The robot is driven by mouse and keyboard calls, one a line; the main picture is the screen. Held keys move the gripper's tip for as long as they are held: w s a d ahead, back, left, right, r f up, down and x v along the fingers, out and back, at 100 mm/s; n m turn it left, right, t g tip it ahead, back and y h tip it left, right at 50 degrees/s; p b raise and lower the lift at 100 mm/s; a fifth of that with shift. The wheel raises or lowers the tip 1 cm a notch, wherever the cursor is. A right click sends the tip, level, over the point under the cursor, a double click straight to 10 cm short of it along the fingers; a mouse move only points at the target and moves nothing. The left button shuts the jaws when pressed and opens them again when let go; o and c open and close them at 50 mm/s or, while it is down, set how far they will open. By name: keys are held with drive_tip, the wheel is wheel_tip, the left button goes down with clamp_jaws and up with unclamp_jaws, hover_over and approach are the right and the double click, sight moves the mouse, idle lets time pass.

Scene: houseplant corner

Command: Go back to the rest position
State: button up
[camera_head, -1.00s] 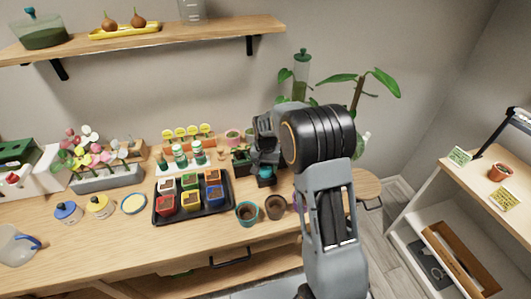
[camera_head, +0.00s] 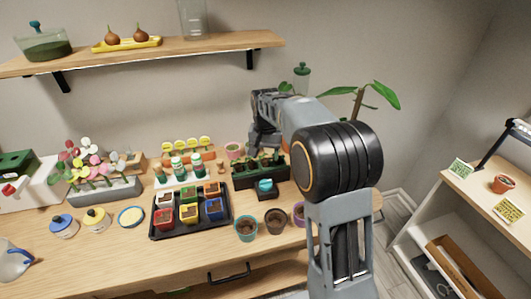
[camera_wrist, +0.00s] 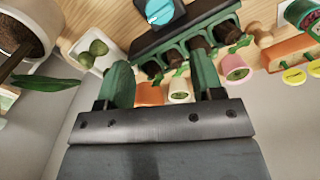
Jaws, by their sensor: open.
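My gripper (camera_head: 258,148) hangs at the end of my raised arm, above the back of the table, behind the dark green seedling tray (camera_head: 245,176). In the wrist view my gripper (camera_wrist: 163,82) shows two green fingers spread apart with nothing between them. The seedling tray (camera_wrist: 175,58), with dark soil plugs and small sprouts, lies beyond the fingertips. A teal-topped item (camera_head: 265,185) stands by its front edge and also shows in the wrist view (camera_wrist: 163,11). The fingers look clear of the tray.
Yellow-tagged pots (camera_head: 185,155) and a pink pot (camera_head: 234,151) are near the gripper. A wall shelf (camera_head: 150,50) hangs above left. A leafy plant (camera_head: 360,100) stands behind my arm.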

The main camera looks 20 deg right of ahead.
idle(0.3)
drive_tip(key=s+r+n+t, duration=0.2)
drive_tip(key=s+n+t, duration=0.2)
drive_tip(key=s, duration=1.9)
drive_tip(key=shift+n, duration=0.3)
